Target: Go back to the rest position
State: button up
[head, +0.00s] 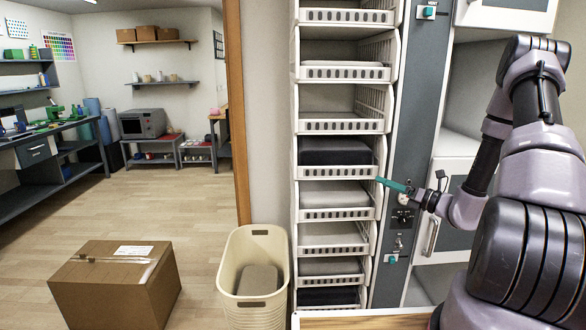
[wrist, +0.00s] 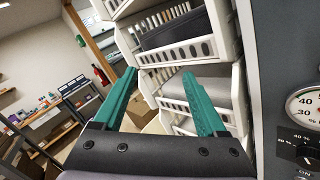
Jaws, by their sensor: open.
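My gripper (head: 394,185) is stretched out in front of the tall rack of white baskets, at the height of the basket holding dark folded cloth. Its teal fingers show in the wrist view (wrist: 162,98), spread apart with nothing between them. In the head view the gripper is seen from the side and its tips are close to the right edge of the rack; I cannot tell whether they touch it.
The white basket rack (head: 340,172) holds grey and dark folded cloths. A grey panel (head: 405,150) with knobs and a gauge stands beside it. A cream bin (head: 254,270) and a cardboard box (head: 115,285) are on the floor at left.

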jog(key=s+a+r+n+g+h, duration=0.2)
jog(key=s+a+r+n+g, duration=1)
jog(key=s+r+n, duration=0.5)
jog(key=s+d+r+n+t+h, duration=0.6)
jog(key=s+r+n+h, duration=0.3)
jog(key=s+r+n, duration=0.1)
jog(key=shift+s+d+r+n+h, duration=0.3)
jog(key=shift+s+n, duration=0.2)
jog(key=shift+n, duration=0.4)
